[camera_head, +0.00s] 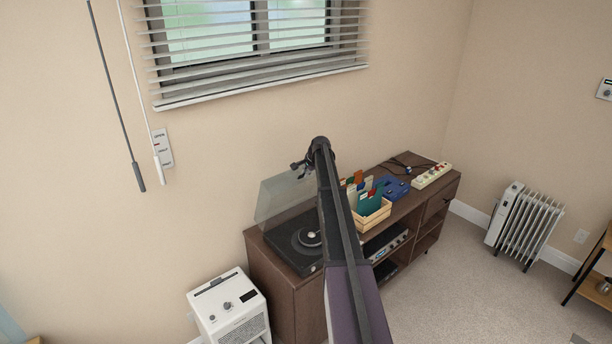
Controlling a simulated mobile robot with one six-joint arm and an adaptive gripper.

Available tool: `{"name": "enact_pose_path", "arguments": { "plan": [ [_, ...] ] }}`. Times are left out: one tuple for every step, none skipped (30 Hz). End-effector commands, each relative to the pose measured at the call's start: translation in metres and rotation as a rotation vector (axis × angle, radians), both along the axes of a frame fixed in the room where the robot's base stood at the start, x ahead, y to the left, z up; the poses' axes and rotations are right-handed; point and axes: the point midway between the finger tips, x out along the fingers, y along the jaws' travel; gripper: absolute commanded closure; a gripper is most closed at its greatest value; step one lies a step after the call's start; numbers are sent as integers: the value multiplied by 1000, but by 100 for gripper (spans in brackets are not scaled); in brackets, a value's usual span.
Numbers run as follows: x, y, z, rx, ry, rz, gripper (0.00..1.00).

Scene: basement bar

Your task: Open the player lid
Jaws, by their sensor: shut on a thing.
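The record player (285,252) is a black turntable on the left end of a dark wooden cabinet. Its clear lid (280,200) is raised and tilted up at the back, near the wall. My gripper (298,168) is small in view at the lid's upper right edge, shut on the lid. My arm crosses in front and hides the right part of the player and of the lid. The fingertips are too small to see in detail.
On the cabinet (262,262), a wooden crate (374,217) of record sleeves, a blue object (394,188) and a power strip (432,176) stand right of my arm. A white appliance (230,308) stands at left, a radiator (525,224) at right.

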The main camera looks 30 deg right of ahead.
Motion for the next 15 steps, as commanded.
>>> {"name": "enact_pose_path", "arguments": {
  "plan": [
    [0,3,0,5,0,3,100],
    [0,2,0,4,0,2,100],
    [0,2,0,5,0,2,100],
    [0,2,0,5,0,2,100],
    [0,2,0,4,0,1,100],
    [0,2,0,4,0,1,87],
    [0,1,0,4,0,1,78],
    [0,1,0,3,-1,1,69],
    [0,1,0,3,-1,1,57],
    [0,0,0,2,-1,0,57],
    [0,0,0,2,-1,0,57],
    [0,0,0,2,-1,-1,57],
    [0,-1,0,2,-1,-1,57],
    [0,-1,0,1,-1,-2,57],
    [-1,-1,0,1,-1,-2,57]
  ]
}}
